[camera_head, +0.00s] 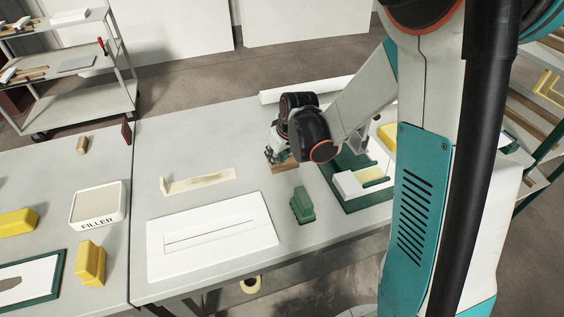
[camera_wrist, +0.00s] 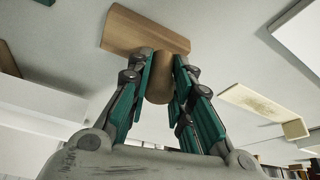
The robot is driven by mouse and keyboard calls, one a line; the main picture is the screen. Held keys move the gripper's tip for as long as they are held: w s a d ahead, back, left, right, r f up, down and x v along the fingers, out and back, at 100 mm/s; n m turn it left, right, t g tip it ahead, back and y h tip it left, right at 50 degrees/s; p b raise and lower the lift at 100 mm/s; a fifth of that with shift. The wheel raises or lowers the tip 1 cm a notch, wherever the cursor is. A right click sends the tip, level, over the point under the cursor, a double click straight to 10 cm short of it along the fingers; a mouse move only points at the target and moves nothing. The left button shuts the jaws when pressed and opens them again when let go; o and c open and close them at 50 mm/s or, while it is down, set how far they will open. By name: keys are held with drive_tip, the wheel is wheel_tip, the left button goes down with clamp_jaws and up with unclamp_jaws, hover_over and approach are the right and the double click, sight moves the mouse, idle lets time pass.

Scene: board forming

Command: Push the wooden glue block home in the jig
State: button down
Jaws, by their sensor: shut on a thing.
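My gripper (camera_head: 271,154) is left of the jig, low over the far part of the bench. In the wrist view my gripper (camera_wrist: 164,70) has its green-padded fingers on both sides of a round wooden knob (camera_wrist: 166,84). The knob joins a flat wooden block (camera_wrist: 135,31), which also shows in the head view (camera_head: 287,166). I cannot tell whether the block touches the bench.
A long white bar (camera_head: 290,92) lies at the back edge. Bare bench lies between the strip and my gripper.

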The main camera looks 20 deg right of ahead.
drive_tip(key=shift+r+p, duration=1.35)
drive_tip(key=shift+r, duration=0.7)
drive_tip(key=s+d+r+p, duration=0.2)
drive_tip(key=s+d+r, duration=0.2)
drive_tip(key=s+d, duration=0.3)
drive_tip(key=s+d+r+p, duration=0.3)
drive_tip(key=s+d, duration=0.5)
drive_tip(key=d, duration=0.6)
drive_tip(key=shift+s+r, duration=0.25)
drive_tip(key=shift+r, duration=0.4)
drive_tip(key=shift+f, duration=0.15)
drive_tip(key=shift+f+b, duration=2.35)
drive_tip(key=shift+f, duration=0.4)
drive_tip(key=shift+f+b, duration=0.65)
drive_tip(key=shift+b, duration=0.15)
